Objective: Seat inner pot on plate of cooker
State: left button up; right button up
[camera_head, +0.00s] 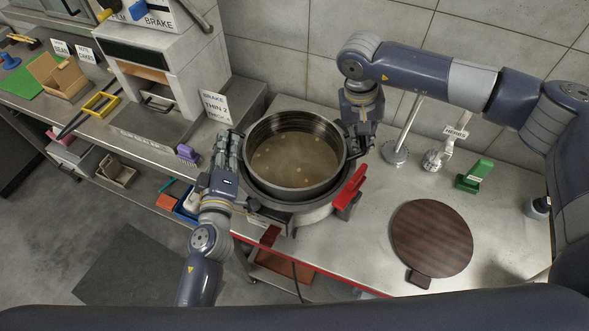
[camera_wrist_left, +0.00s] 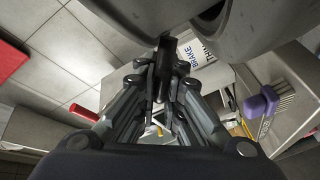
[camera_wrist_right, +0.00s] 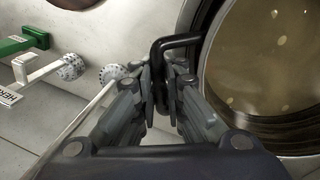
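The inner pot (camera_head: 262,133) is a dark round pot holding brownish soup with small pale bits. It is over the cooker (camera_head: 316,216), whose pale body shows below the pot's near side. The cooker's plate is hidden, and I cannot tell whether the pot touches it. My left gripper (camera_head: 235,150) is shut on the pot's left handle, a dark bar in the left wrist view (camera_wrist_left: 164,68). My right gripper (camera_head: 362,138) is shut on the right handle, a black bent bar in the right wrist view (camera_wrist_right: 176,41).
A red-handled item (camera_head: 350,187) stands close right of the cooker. A round dark wooden board (camera_head: 431,237) lies further right, with bare counter around it. A green block (camera_head: 474,176) and a stand labelled HERBS (camera_head: 437,157) are behind. A purple brush (camera_head: 187,153) lies left.

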pick_arm(q)
jog(key=o, duration=0.4)
jog(key=shift+d+r, duration=0.1)
jog(key=shift+d, duration=0.15)
pick_arm(e)
jog(key=o, duration=0.4)
jog(key=shift+a, duration=0.2)
pick_arm(q)
jog(key=shift+a, duration=0.1)
pick_arm(e)
jog(key=shift+o, duration=0.3)
jog(key=shift+d, duration=0.1)
pick_arm(q)
jog(key=o, duration=0.6)
jog(key=shift+a, duration=0.1)
pick_arm(e)
jog(key=shift+d, duration=0.15)
pick_arm(q)
jog(key=shift+f, duration=0.25)
pick_arm(e)
jog(key=o, duration=0.5)
jog(key=shift+o, duration=0.2)
pick_arm(q)
jog(key=c, duration=0.6)
